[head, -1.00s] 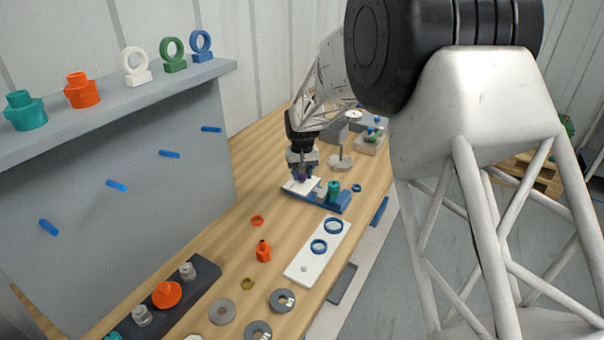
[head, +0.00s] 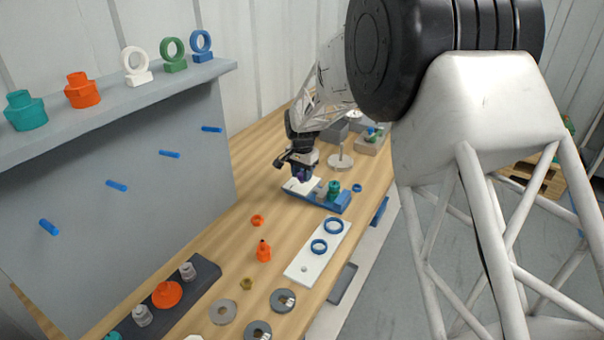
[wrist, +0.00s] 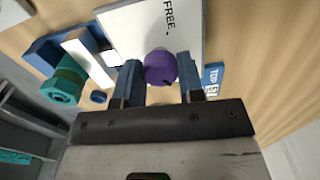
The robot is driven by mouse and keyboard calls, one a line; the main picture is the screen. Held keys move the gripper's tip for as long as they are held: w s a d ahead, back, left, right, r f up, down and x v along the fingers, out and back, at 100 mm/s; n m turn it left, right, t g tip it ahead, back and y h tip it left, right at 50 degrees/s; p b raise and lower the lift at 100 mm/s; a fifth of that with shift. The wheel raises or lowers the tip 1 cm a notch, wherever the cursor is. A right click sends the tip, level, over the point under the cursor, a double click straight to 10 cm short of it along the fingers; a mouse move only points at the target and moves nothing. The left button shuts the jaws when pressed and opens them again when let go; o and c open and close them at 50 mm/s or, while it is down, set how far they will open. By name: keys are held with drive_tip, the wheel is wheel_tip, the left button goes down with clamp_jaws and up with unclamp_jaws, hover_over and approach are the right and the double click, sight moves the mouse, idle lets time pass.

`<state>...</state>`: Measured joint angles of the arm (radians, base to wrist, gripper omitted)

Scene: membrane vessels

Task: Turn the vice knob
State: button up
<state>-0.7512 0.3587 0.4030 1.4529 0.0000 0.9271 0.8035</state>
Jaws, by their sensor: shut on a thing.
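The vice (head: 328,203) is a blue base on the wooden bench in the head view, with a white plate (wrist: 120,22) lettered "FREE" in the wrist view. The purple knob (wrist: 160,67) sits at the plate's edge in the wrist view. My gripper (wrist: 158,78) has its two blue fingers on either side of the knob and is shut on it. In the head view my gripper (head: 301,175) is over the far left end of the vice, and the knob is mostly hidden. A teal threaded piece (wrist: 63,88) sits at the vice's other end.
A white plate with blue rings (head: 316,252) lies in front of the vice. A round metal stand (head: 340,162) and grey boxes (head: 335,132) stand behind. An orange bottle-like part (head: 263,251) and several washers lie nearer. Bare wood lies left of the vice.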

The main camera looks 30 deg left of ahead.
sight(302, 174)
idle(0.3)
drive_tip(key=o, duration=0.9)
drive_tip(key=shift+r, duration=0.2)
drive_tip(key=shift+r, duration=3.75)
